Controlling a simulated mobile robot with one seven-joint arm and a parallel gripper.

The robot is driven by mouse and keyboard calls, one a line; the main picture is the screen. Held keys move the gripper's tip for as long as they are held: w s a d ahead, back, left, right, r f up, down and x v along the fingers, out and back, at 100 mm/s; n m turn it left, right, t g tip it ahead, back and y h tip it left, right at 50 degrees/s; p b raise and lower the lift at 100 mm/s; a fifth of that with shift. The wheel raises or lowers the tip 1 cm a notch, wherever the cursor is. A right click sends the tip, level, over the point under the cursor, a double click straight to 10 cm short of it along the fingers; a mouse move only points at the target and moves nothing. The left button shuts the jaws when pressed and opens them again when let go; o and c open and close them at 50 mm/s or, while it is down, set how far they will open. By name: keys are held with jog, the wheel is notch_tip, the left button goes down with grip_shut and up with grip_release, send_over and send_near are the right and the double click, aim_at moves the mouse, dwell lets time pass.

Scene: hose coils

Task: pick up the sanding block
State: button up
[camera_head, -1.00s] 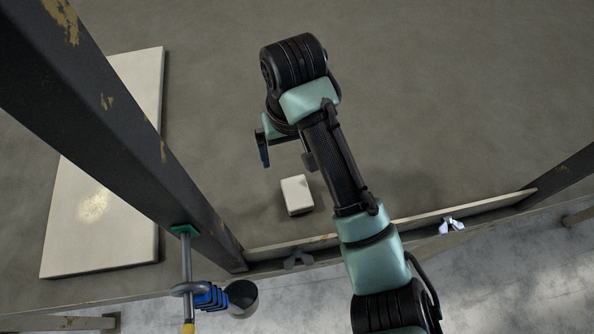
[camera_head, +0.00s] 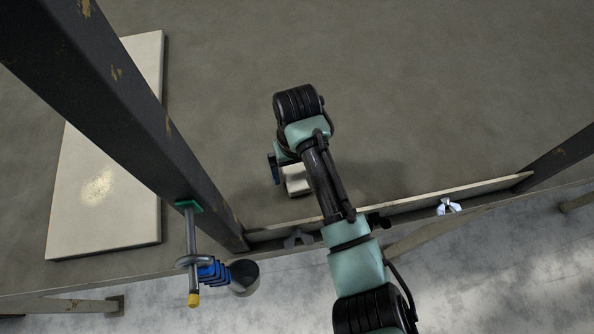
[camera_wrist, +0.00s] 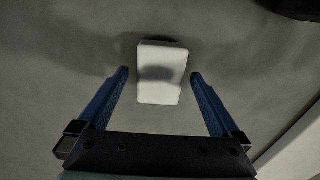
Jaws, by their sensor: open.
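The sanding block is a small white block (camera_head: 297,181) on the grey table, partly hidden under my arm in the head view. In the wrist view the sanding block (camera_wrist: 161,72) lies ahead of and between the lines of the two blue fingers, with a dark shadow across it. My gripper (camera_wrist: 158,76) is open and empty, and its fingers touch nothing that I can see. In the head view only one blue finger of my gripper (camera_head: 274,168) shows, just left of the block.
A dark steel post (camera_head: 130,115) slants across the left, in front of a pale board (camera_head: 100,215). A low wooden strip (camera_head: 440,197) with wing nuts (camera_head: 448,206) runs along the near table edge. A clamp (camera_head: 192,250) hangs by the post. The table beyond the arm is clear.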

aim_at(297, 174)
jog(key=shift+f, duration=0.8)
jog(key=shift+c, duration=0.3)
jog(key=c, duration=1.4)
jog(key=shift+r, duration=0.15)
notch_tip(297, 174, up, 10)
jog(key=shift+f+b, duration=0.1)
jog(key=shift+b, duration=0.8)
